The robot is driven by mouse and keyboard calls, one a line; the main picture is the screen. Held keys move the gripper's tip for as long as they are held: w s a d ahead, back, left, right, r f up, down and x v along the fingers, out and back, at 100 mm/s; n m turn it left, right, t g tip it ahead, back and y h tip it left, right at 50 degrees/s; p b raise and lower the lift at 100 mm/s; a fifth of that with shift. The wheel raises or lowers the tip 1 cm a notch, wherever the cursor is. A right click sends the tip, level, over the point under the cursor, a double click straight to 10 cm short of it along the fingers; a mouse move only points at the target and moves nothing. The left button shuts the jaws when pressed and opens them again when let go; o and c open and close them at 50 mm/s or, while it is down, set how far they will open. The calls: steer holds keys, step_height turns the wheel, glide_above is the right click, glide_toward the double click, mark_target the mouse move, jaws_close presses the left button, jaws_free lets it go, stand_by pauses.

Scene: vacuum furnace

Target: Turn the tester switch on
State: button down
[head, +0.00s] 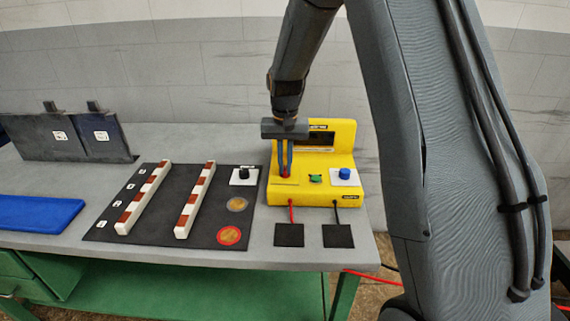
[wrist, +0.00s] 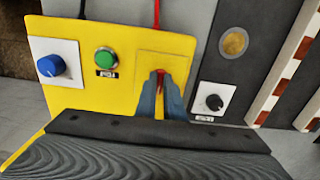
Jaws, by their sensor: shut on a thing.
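The yellow tester (head: 366,155) stands at the right end of the bench, with a dark display on its raised back. It also fills the left of the wrist view (wrist: 130,50). My gripper (head: 286,170) points down at the left part of the tester's front deck. Its blue fingers are shut on the small red switch (wrist: 160,72). The fingers hide most of the switch, so I cannot tell its position. To the right of the switch in the head view are a green button (head: 315,178) and a blue knob (head: 345,173).
A dark mat (head: 150,200) to the left holds two red-and-white bars (head: 195,200), a black knob (head: 243,173) and round discs (head: 230,236). Red and black leads run from the tester to black pads (head: 289,235). A blue slab (head: 38,213) lies far left.

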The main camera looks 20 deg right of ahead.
steer(key=m, duration=0.5)
steer(key=shift+w+a+r+m, duration=0.1)
steer(key=shift+w+m, duration=0.1)
steer(key=shift+m, duration=0.2)
stand_by(0.4)
steer(key=c, duration=1.9)
jaws_free()
steer(key=shift+o, duration=0.2)
steer(key=shift+r+b, duration=0.9)
steer(key=shift+r, duration=2.95)
